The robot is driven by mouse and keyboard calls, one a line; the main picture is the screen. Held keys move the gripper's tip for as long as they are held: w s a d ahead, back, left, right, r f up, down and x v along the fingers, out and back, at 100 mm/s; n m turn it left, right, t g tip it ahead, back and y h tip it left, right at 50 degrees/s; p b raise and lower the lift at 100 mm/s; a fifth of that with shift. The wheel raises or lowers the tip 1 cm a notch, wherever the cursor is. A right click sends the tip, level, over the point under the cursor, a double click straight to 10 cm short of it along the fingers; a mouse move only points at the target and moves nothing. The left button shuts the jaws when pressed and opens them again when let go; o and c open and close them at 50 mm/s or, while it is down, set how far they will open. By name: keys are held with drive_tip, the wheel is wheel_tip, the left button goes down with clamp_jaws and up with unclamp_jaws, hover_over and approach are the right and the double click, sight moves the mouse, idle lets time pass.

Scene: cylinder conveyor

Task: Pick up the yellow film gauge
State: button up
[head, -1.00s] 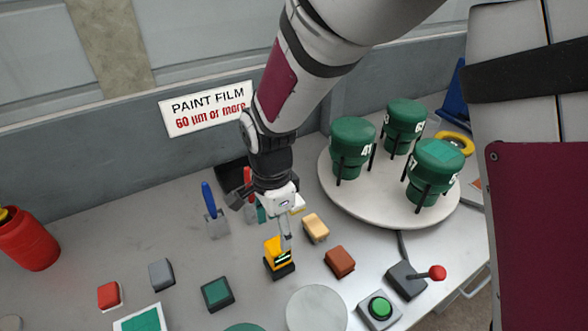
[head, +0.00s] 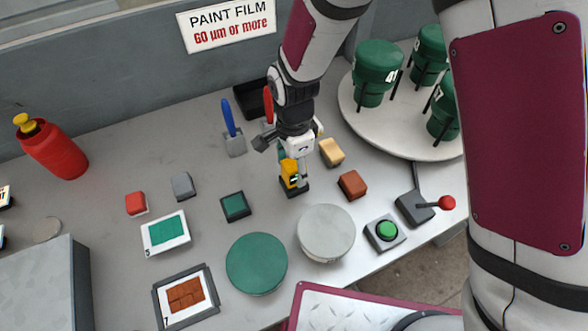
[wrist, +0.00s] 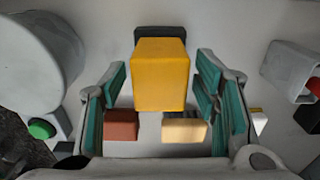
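The yellow film gauge (head: 289,172) stands upright on its dark base on the grey table, partly covered by my gripper in the head view. In the wrist view the gauge (wrist: 160,75) is a yellow block between the two green-padded fingers. My gripper (wrist: 161,85) is open, with a gap on each side of the gauge. In the head view my gripper (head: 292,160) is down over the gauge from above. Whether its far finger touches anything is hidden there.
A tan block (head: 332,152) and a brown block (head: 351,185) stand to the right of the gauge. A green-topped block (head: 235,206) is to the left, with a blue-handled tool (head: 229,118) behind.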

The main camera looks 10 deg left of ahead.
sight(294, 163)
drive_tip(key=c, duration=0.9)
drive_tip(key=shift+c, duration=0.2)
wheel_tip(294, 163, up, 10)
drive_tip(key=shift+r, duration=0.1)
drive_tip(key=o, duration=0.5)
drive_tip(key=shift+c, duration=1.4)
